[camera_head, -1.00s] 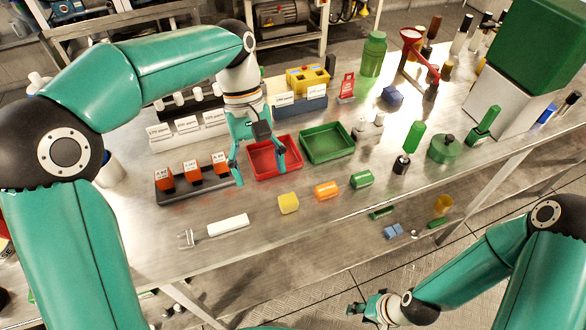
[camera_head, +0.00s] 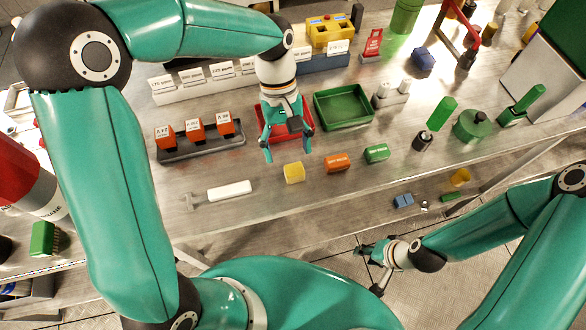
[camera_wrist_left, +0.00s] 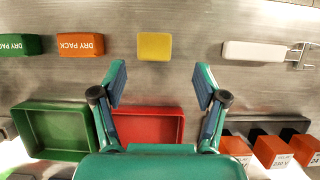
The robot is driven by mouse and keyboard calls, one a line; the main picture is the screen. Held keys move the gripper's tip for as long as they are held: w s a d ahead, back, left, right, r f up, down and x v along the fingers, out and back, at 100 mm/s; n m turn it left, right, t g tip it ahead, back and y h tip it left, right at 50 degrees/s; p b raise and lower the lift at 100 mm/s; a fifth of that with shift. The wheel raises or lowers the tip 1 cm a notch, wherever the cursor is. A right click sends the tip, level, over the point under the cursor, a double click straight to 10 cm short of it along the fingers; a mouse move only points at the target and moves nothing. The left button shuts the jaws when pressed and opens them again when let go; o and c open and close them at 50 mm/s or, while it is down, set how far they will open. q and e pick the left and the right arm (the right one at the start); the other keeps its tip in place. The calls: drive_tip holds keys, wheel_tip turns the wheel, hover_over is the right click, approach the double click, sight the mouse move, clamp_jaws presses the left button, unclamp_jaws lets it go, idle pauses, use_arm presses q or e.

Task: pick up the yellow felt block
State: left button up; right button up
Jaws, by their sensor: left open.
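The yellow felt block (camera_head: 294,173) sits on the metal bench near its front edge, left of an orange block. It also shows in the left wrist view (camera_wrist_left: 154,46), ahead of the open fingers and a little left of the middle of the gap. My left gripper (camera_head: 288,153) is open and empty, with its fingers pointing down toward the bench in front of the red tray. The wrist view shows both fingers (camera_wrist_left: 160,85) spread, with the block apart from them. My right gripper (camera_head: 370,268) is low, beyond the bench's front edge; its finger opening is unclear.
An orange dry pack (camera_head: 337,163) and a green block (camera_head: 376,153) lie right of the yellow block. A white-handled tool (camera_head: 229,190) lies to its left. The red tray (camera_wrist_left: 148,124) and green tray (camera_head: 343,107) are behind. A dark rack (camera_head: 201,147) holds orange boxes.

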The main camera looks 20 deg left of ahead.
sight(294, 167)
use_arm(q)
drive_tip(key=x, duration=0.2)
drive_tip(key=d+p+x, duration=0.1)
drive_tip(key=x, duration=0.2)
drive_tip(key=shift+s+f, duration=0.2)
drive_tip(key=shift+f, duration=0.25)
drive_tip(key=c, duration=1)
drive_tip(key=shift+c, duration=0.2)
wheel_tip(294, 167, up, 20)
